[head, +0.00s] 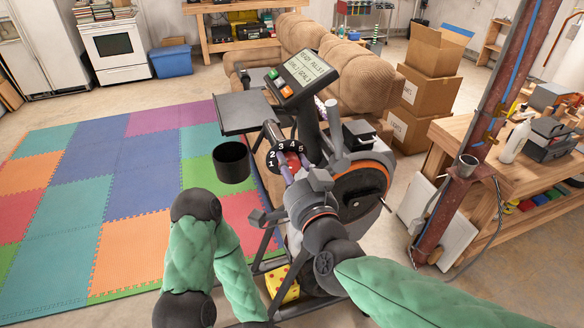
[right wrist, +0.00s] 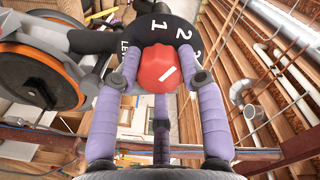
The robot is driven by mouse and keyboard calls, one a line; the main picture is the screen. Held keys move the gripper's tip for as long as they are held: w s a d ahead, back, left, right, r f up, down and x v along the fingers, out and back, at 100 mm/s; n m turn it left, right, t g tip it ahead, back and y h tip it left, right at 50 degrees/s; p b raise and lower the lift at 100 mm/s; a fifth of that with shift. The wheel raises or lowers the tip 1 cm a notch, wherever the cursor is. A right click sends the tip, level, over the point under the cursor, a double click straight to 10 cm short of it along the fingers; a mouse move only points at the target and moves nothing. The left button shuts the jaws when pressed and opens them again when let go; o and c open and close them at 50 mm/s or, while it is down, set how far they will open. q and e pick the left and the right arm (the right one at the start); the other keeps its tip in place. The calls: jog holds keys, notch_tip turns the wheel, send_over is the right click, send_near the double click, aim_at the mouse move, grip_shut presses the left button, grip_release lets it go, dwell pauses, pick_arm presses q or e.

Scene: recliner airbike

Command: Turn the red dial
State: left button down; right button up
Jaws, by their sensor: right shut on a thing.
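The red dial (right wrist: 161,69) is a faceted knob with a white pointer line, in front of a black disc (right wrist: 140,33) with white numbers. In the right wrist view it sits between the purple fingers of my right gripper (right wrist: 160,78), which are shut on its two sides. In the head view the red dial (head: 292,161) shows only partly behind my right gripper (head: 293,172), under the numbers 1 to 5 on the disc. The dial is on the exercise bike (head: 361,187), below its display console (head: 301,78). My left arm is in the head view, but its gripper cannot be made out.
A black cup holder (head: 231,162) and a grey tray (head: 241,113) stick out left of the dial. The bike's flywheel with an orange rim is to the right. A workbench (head: 507,165) and cardboard boxes (head: 419,100) stand further right. The foam mat (head: 115,224) at left is clear.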

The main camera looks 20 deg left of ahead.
jog(key=o, duration=1.1)
jog(key=shift+o, duration=0.2)
jog(key=v, duration=1.2)
